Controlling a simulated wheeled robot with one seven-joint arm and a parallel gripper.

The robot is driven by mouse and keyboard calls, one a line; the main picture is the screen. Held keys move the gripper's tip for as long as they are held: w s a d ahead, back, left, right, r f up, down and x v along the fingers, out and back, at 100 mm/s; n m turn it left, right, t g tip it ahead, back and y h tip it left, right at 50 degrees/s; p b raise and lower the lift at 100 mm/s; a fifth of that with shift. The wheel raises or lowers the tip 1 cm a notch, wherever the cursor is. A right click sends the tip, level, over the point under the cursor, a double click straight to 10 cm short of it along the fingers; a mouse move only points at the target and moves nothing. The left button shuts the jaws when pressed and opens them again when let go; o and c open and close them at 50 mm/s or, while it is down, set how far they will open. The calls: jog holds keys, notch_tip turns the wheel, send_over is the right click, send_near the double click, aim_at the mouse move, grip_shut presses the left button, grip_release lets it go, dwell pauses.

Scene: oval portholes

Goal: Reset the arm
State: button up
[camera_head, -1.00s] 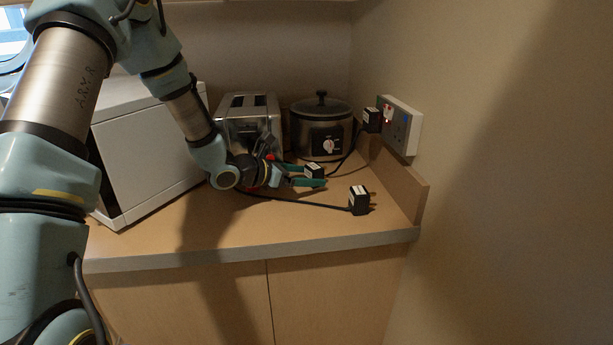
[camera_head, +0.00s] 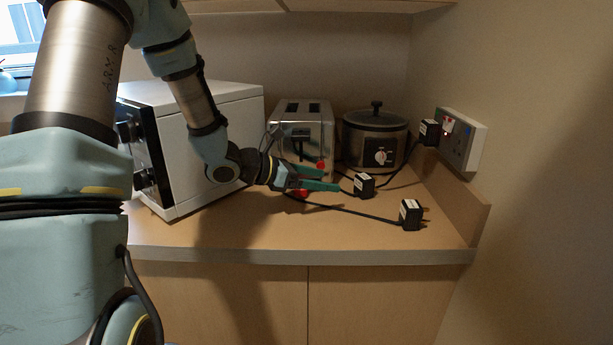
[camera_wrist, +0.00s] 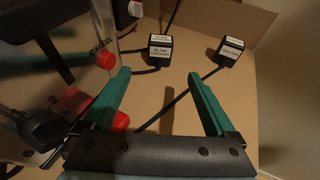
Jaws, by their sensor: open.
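My gripper (camera_head: 338,180) is open and empty, low over the counter in front of the toaster. In the wrist view its two green fingers (camera_wrist: 158,73) are spread apart. A black plug (camera_head: 363,185) with a white label stands on the counter just beyond the fingertips; it also shows in the wrist view (camera_wrist: 160,52), where the label appears to read "slow cooker". The fingers are apart from it. My arm comes down from the upper left and is bent in front of the microwave.
A silver toaster (camera_head: 303,139) with red knobs and a slow cooker (camera_head: 375,138) stand behind my gripper. A white microwave (camera_head: 195,150) is left. Another plug (camera_head: 410,214) lies nearer the front right. A third plug (camera_head: 430,132) sits at the wall socket (camera_head: 462,140).

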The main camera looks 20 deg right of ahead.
jog(key=shift+s+a+r, duration=0.1)
jog(key=shift+s+r, duration=0.05)
jog(key=s+a+m+g+y, duration=0.1)
jog(key=s, duration=0.1)
jog(key=s+a+m, duration=0.1)
jog(key=m, duration=0.1)
jog(key=s+a+m+g+y, duration=0.1)
jog(key=s+a+m, duration=0.1)
jog(key=shift+s+a+r+g+y+p, duration=0.1)
jog(key=shift+s+r+g+y+p, duration=0.2)
jog(key=shift+s+r+p, duration=0.1)
jog(key=s+a+m+y, duration=0.1)
jog(key=a, duration=0.1)
jog(key=s+a+f+m+y, duration=0.1)
jog(key=a+m, duration=0.1)
jog(key=a, duration=0.1)
jog(key=a+f+m+y, duration=0.1)
jog(key=a, duration=0.1)
jog(key=shift+s+a+f+m+y, duration=0.25)
jog(key=shift+s+m+y, duration=0.05)
jog(key=shift+s, duration=0.1)
jog(key=a+m+t+y, duration=0.4)
jog(key=a+m+y, duration=0.5)
jog(key=a, duration=1.2)
notch_tip(320, 180, up, 14)
jog(key=m+h+p, duration=0.1)
jog(key=p, duration=1.2)
jog(key=shift+w+p, duration=0.4)
